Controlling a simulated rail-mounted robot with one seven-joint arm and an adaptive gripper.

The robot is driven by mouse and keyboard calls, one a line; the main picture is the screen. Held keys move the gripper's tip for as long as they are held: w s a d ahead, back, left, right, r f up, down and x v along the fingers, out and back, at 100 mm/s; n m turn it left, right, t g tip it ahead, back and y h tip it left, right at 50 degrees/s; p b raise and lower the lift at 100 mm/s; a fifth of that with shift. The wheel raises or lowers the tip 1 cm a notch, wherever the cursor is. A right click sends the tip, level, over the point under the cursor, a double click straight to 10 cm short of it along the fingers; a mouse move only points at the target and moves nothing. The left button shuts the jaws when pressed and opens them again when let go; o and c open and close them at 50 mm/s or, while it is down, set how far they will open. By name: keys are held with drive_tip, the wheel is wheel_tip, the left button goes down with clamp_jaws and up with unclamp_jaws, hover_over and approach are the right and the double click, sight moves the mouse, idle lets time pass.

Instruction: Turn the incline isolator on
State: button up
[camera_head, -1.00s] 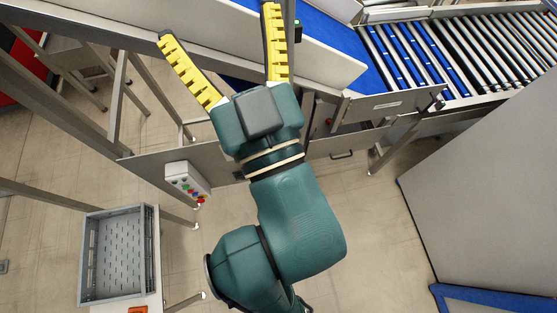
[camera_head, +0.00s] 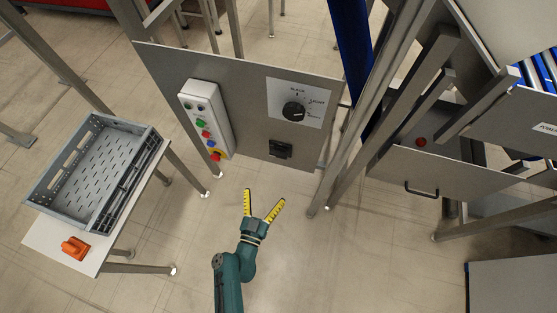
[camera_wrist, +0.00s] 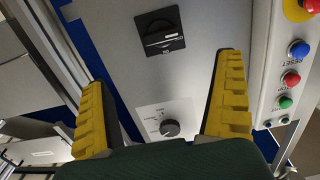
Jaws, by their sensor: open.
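The incline isolator appears to be the black square rotary switch (camera_head: 281,149) low on the grey panel (camera_head: 250,85) in the head view. In the wrist view the same black switch (camera_wrist: 160,38) is at top centre, with a black handle lying roughly across the picture. Small white lettering shows on its face; I cannot read it surely. My gripper (camera_head: 264,196) is open and empty, below the panel's lower edge in the head view. In the wrist view its yellow fingers (camera_wrist: 162,75) stand apart, and the switch lies beyond and between them, untouched.
A round black selector knob (camera_head: 293,110) on a white label is above the switch. A white button box (camera_head: 206,118) is on the panel's left. Metal legs (camera_head: 362,120) stand to the right. A grey crate (camera_head: 60,205) and an orange object (camera_head: 75,246) are on a side table.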

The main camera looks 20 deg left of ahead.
sight(278, 157)
drive_tip(key=w+b, duration=0.2)
drive_tip(key=w, duration=0.3)
drive_tip(key=w+a+b, duration=0.1)
drive_tip(key=w+b, duration=0.1)
drive_tip(key=w, duration=0.3)
drive_tip(key=w+b, duration=0.3)
drive_tip(key=w, duration=0.2)
drive_tip(key=shift+a, duration=0.4)
drive_tip(key=shift+w+r, duration=0.15)
drive_tip(key=shift+w, duration=0.3)
drive_tip(key=c, duration=1.2)
